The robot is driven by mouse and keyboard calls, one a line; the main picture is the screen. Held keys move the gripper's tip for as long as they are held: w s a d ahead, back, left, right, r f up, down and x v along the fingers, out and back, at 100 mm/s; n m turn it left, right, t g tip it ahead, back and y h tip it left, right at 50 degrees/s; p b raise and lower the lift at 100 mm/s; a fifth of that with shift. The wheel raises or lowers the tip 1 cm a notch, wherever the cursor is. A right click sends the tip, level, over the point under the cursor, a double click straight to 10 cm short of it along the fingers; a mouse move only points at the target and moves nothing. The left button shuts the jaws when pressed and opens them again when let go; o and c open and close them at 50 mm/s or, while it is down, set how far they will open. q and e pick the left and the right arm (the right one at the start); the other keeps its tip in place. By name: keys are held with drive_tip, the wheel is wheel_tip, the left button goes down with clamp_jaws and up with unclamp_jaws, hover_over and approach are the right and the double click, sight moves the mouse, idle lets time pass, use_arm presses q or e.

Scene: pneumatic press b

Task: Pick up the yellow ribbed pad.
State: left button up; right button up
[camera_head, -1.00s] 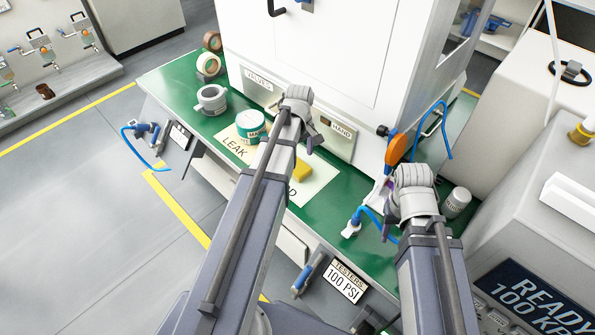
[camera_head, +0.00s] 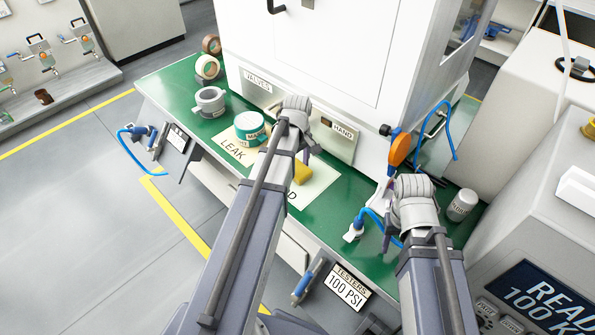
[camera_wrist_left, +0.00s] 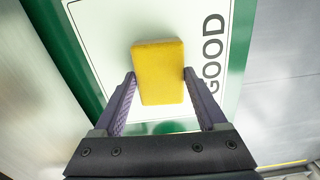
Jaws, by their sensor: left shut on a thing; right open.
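The yellow ribbed pad (camera_head: 302,174) lies on a white card marked GOOD, partly hidden in the head view by my left arm. In the left wrist view the pad (camera_wrist_left: 158,72) sits between the two purple fingers. My left gripper (camera_head: 306,158) is shut on the pad, with a finger along each side; its fingers also show in the left wrist view (camera_wrist_left: 158,82). I cannot tell whether the pad is clear of the card. My right gripper (camera_head: 386,222) is open over the right part of the green bench, mostly hidden by its wrist.
A white cabinet (camera_head: 330,60) rises behind. A blue hose (camera_head: 374,218), an orange-handled tool (camera_head: 399,150) and a small can (camera_head: 462,205) are near my right arm.

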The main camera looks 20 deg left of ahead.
sight(297, 168)
use_arm(q)
drive_tip(key=c, duration=0.5)
drive_tip(key=shift+c, duration=0.2)
drive_tip(key=shift+r, duration=0.1)
wheel_tip(297, 168, up, 10)
drive_tip(key=p, duration=1)
use_arm(e)
wheel_tip(297, 168, up, 10)
use_arm(q)
drive_tip(key=o, duration=0.8)
drive_tip(key=c, duration=1.1)
